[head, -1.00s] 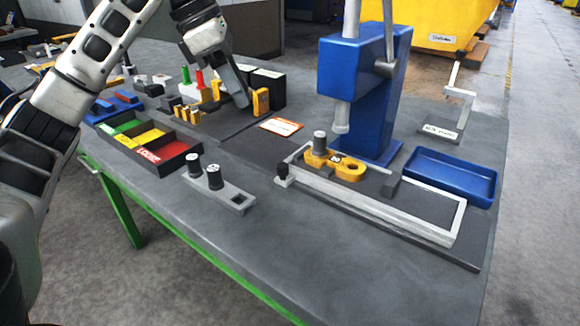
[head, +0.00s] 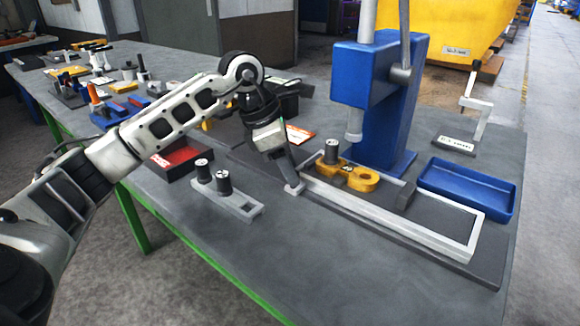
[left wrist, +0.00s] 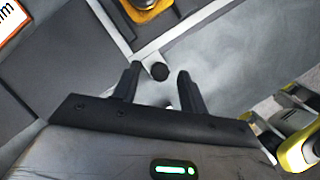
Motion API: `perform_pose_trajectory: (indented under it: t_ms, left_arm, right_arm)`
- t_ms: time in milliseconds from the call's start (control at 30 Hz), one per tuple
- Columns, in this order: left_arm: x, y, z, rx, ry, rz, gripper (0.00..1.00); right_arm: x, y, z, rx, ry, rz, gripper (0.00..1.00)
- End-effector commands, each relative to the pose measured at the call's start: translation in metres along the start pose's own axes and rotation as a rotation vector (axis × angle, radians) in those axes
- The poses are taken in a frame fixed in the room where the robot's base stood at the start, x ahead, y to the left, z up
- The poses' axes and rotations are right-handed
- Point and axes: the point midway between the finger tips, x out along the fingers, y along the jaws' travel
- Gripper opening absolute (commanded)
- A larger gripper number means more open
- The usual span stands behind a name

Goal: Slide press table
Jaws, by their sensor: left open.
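The press table is a light grey sliding frame (head: 400,214) on a dark base, in front of the blue press (head: 385,110). A yellow casting (head: 362,181) with a grey cylinder (head: 331,151) lies at its left end, near the press ram (head: 354,132). My left gripper (head: 295,187) is low at the frame's left corner and covers the knob in the head view. In the left wrist view the black round knob (left wrist: 159,72) sits between the tips of my open left gripper (left wrist: 157,77), with gaps on both sides. My right gripper is out of view.
A blue tray (head: 467,188) stands right of the press. A grey holder with two black-sided cylinders (head: 226,195) stands left of the frame. The table's front is clear.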

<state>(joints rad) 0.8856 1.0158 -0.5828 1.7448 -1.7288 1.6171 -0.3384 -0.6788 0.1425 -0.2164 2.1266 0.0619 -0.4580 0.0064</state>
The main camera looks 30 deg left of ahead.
Motion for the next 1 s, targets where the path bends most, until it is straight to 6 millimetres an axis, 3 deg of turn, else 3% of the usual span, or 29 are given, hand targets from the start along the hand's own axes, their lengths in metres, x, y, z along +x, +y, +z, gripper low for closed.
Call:
perform_pose_trajectory:
  t_ms: [400, 567, 833, 1000]
  left_arm:
    - [0.009, 0.0, 0.0, 0.0, -0.001, 0.0, 0.43]
    - [0.009, 0.0, 0.0, 0.0, -0.001, 0.0, 0.0]
    - [0.007, 0.004, -0.004, -0.001, 0.0, 0.001, 0.0]
    - [0.001, 0.019, -0.018, -0.006, 0.001, 0.004, 0.0]
  right_arm:
    - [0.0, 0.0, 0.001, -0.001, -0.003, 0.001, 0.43]
    - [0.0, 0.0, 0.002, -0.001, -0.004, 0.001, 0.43]
    - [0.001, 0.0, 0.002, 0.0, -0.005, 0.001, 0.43]
    - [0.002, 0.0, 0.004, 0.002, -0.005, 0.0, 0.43]
